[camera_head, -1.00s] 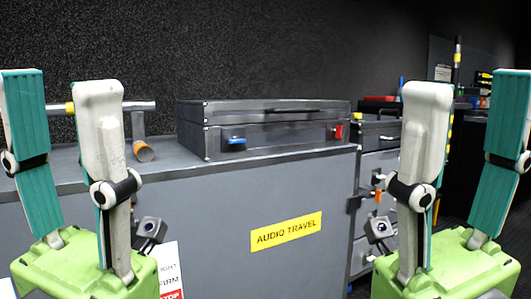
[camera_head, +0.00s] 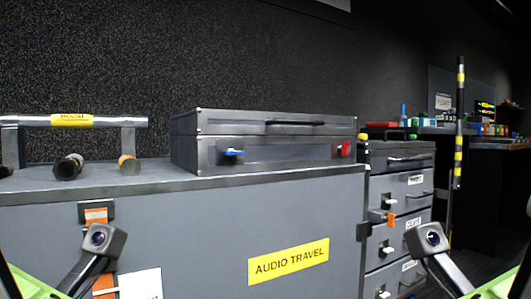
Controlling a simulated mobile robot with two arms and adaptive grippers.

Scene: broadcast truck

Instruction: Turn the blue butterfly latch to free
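The blue butterfly latch (camera_head: 232,153) is on the front left of a dark flat case (camera_head: 285,154) lying on the grey cabinet top. Its blue wing looks roughly horizontal. A red latch (camera_head: 343,149) is on the front right of the same case. The case lid is down. Of my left gripper, only part of the green body (camera_head: 28,286) and its small camera show at the lower left. Of my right gripper, part of the green body (camera_head: 500,287) and its camera show at the lower right. The fingertips are outside the picture. Neither gripper is near the latch.
The grey cabinet (camera_head: 210,225) bears a yellow AUDIO TRAVEL label. A drawer unit (camera_head: 400,215) and a striped pole (camera_head: 459,125) are on the right. The space before the case is clear.

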